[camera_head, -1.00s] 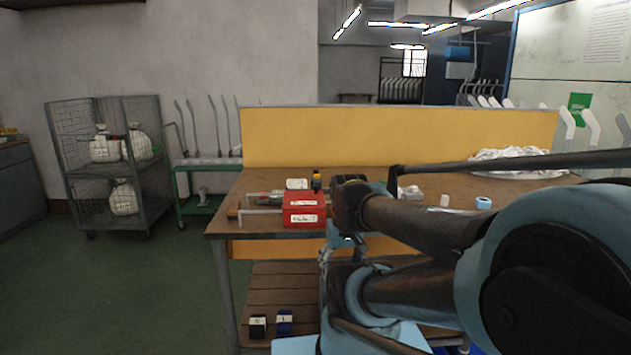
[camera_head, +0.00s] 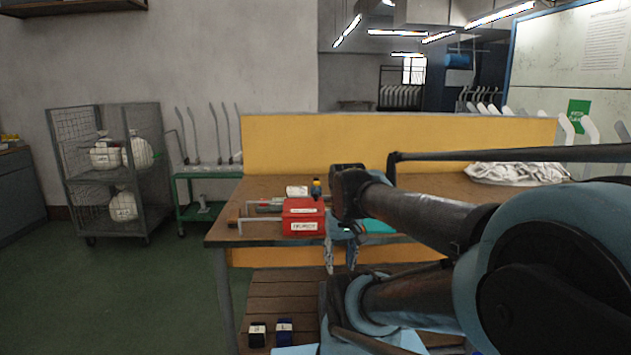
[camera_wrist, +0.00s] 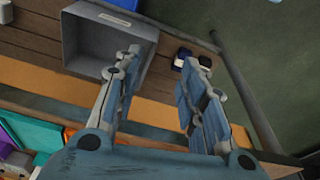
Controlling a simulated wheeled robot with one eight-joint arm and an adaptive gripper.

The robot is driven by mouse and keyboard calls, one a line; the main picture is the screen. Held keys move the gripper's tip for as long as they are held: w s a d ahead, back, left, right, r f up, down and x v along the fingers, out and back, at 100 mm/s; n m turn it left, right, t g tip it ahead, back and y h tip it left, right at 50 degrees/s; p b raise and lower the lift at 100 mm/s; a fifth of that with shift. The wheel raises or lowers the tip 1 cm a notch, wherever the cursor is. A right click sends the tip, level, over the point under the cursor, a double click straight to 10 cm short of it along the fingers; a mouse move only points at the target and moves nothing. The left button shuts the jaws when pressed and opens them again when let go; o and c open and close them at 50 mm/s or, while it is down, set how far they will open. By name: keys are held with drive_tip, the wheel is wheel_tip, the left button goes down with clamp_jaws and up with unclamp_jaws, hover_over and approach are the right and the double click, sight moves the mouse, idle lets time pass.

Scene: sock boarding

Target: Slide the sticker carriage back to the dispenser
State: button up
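A red box with white labels (camera_head: 303,217) sits on the table near its front left edge. Thin grey bars (camera_head: 258,219) run left from it, with a small brown block at their end. I cannot tell which part is the sticker carriage and which the dispenser. My gripper (camera_head: 340,266) hangs fingers down just right of and below the red box, in front of the table's front edge, apart from the box. In the wrist view my gripper (camera_wrist: 162,62) has its two fingers spread with nothing between them. The red box is not clearly seen in the wrist view.
The wooden table (camera_head: 222,226) has a yellow back panel (camera_head: 400,140). A teal item (camera_head: 376,226) lies behind my arm. Below, a slatted shelf (camera_head: 285,285) holds two small dark blocks (camera_head: 285,332); a grey bin (camera_wrist: 108,45) shows in the wrist view.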

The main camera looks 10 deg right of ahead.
drive_tip(key=w+r, duration=1)
drive_tip(key=r, duration=0.2)
wheel_tip(320, 180, up, 14)
drive_tip(key=g, duration=0.1)
hover_over(317, 189)
drive_tip(key=s, duration=0.5)
drive_tip(key=w+r+g, duration=0.1)
drive_tip(key=w+r, duration=0.2)
drive_tip(key=w, duration=0.8)
drive_tip(key=shift+n, duration=0.4)
drive_tip(key=f, duration=1.7)
drive_tip(key=shift+d+f, duration=0.2)
drive_tip(key=shift+d, duration=0.15)
clamp_jaws()
